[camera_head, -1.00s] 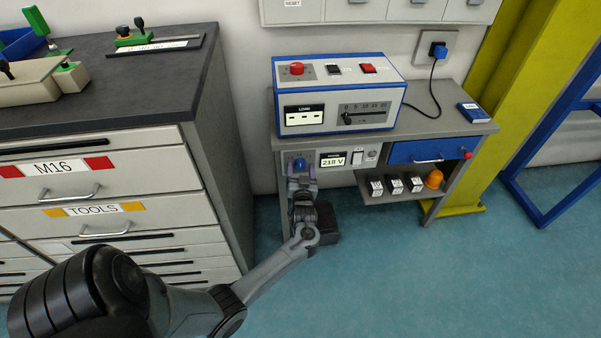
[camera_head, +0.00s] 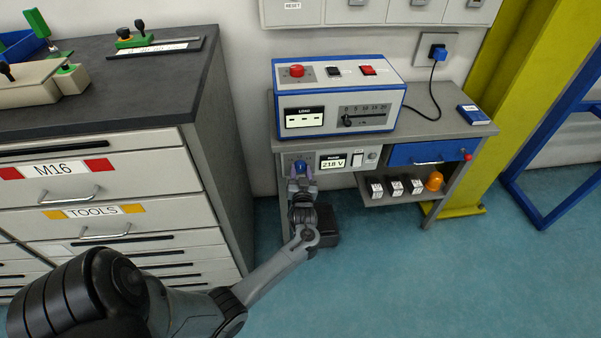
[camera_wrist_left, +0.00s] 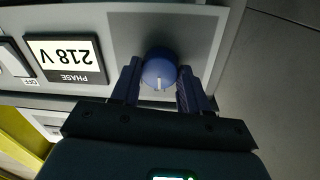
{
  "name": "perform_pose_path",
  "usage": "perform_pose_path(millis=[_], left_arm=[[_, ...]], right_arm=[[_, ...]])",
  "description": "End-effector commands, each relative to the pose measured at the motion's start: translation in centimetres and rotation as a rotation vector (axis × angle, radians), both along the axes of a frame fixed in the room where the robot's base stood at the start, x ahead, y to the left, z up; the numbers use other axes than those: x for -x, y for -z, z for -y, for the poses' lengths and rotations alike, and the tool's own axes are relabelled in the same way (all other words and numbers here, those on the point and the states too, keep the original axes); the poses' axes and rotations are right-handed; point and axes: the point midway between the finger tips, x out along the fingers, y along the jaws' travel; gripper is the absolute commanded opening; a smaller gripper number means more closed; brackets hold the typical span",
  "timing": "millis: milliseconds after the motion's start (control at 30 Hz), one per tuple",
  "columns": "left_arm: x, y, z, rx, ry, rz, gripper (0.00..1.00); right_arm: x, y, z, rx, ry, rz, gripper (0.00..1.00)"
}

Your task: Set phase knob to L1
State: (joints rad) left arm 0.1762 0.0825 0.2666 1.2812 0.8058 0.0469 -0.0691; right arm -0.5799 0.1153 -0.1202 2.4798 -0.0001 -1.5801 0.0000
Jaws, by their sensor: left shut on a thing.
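The phase knob (camera_head: 300,167) is a blue round knob on the grey front panel under the bench top. It also shows in the left wrist view (camera_wrist_left: 159,68), with a pale pointer line toward the gripper side. My left gripper (camera_head: 302,179) is at the panel, shut on the knob, one finger on each side. In the left wrist view my left gripper (camera_wrist_left: 158,84) spans the knob. Position labels around the knob are not readable. My right gripper is not in view.
A blue and grey control box (camera_head: 338,98) stands on the bench (camera_head: 440,125) above the panel. A white switch (camera_head: 357,159) is right of the display. A drawer cabinet (camera_head: 110,190) stands close to the left. The floor in front is clear.

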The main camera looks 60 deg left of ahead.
Motion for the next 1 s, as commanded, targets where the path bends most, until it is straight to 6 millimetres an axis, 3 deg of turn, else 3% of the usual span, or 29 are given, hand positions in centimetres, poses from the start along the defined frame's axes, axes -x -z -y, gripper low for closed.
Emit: perform_pose_path(millis=[1000], left_arm=[[-0.06, 0.2, 0.04, 0.309, 0.0, 0.684, 0.14]], right_arm=[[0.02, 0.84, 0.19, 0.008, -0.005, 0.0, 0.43]])
